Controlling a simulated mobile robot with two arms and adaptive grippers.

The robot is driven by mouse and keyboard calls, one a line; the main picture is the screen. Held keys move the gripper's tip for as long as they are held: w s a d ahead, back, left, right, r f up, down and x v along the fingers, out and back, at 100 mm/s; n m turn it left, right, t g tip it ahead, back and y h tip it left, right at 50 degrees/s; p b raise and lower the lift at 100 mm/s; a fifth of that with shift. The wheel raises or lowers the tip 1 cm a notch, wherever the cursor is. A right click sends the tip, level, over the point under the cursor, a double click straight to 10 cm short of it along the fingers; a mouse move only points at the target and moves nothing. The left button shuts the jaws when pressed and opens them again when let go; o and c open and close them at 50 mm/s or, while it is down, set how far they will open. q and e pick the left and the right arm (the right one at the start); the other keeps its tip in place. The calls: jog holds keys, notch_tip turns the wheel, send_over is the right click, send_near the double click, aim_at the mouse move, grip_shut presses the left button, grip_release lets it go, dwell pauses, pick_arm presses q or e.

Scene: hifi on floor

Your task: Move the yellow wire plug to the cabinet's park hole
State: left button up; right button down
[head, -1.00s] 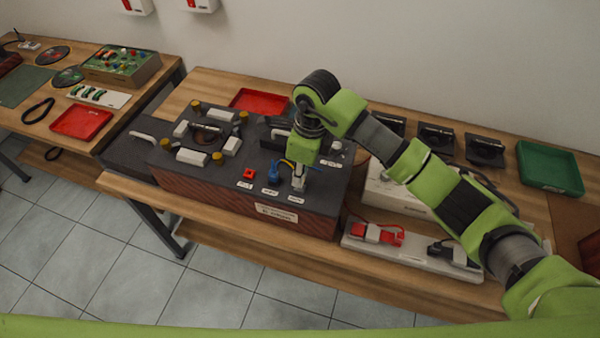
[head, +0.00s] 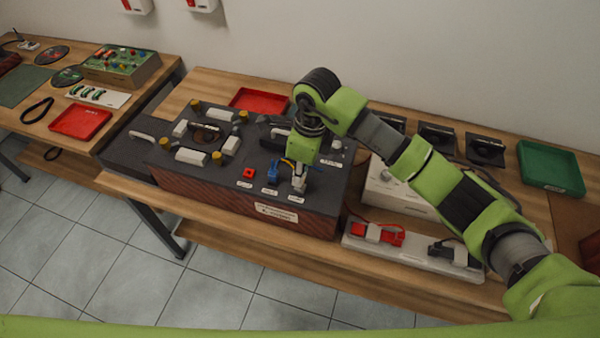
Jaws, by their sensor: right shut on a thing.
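The dark-topped cabinet (head: 165,178) with brick-red sides stands on the bench. My right gripper (head: 299,184) is shut, low over the cabinet's front right, just behind a small white label. A bit of yellow wire (head: 288,161) shows beside its fingers, and it appears to hold the yellow wire plug, which the fingers hide. A blue plug (head: 273,173) stands just left of the gripper, and a red socket or plug (head: 248,173) stands further left. I cannot tell which hole is the park hole, or whether the held plug is in a hole. My left gripper is not in view.
A red tray (head: 259,100) lies behind the cabinet. A white box (head: 400,196) and a pale strip with red and black clamps (head: 415,257) are to the right. A green tray (head: 550,168) sits far right. Yellow knobs and white handles stand on the cabinet top.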

jog(key=shift+f+b, duration=0.95)
dwell(0.9)
dwell(0.3)
jog(key=c, duration=2)
grip_release()
jog(key=shift+r, duration=0.15)
jog(key=shift+s+d+r+p, duration=0.1)
jog(key=shift+d+r+p, duration=0.2)
jog(key=shift+r, duration=2.45)
jog(key=shift+s+d+r+p, duration=0.15)
jog(key=shift+r+p, duration=0.3)
jog(key=shift+r, duration=2.35)
jog(key=shift+d+r+p, duration=0.25)
jog(key=shift+r+p, duration=0.1)
jog(key=shift+r, duration=2.4)
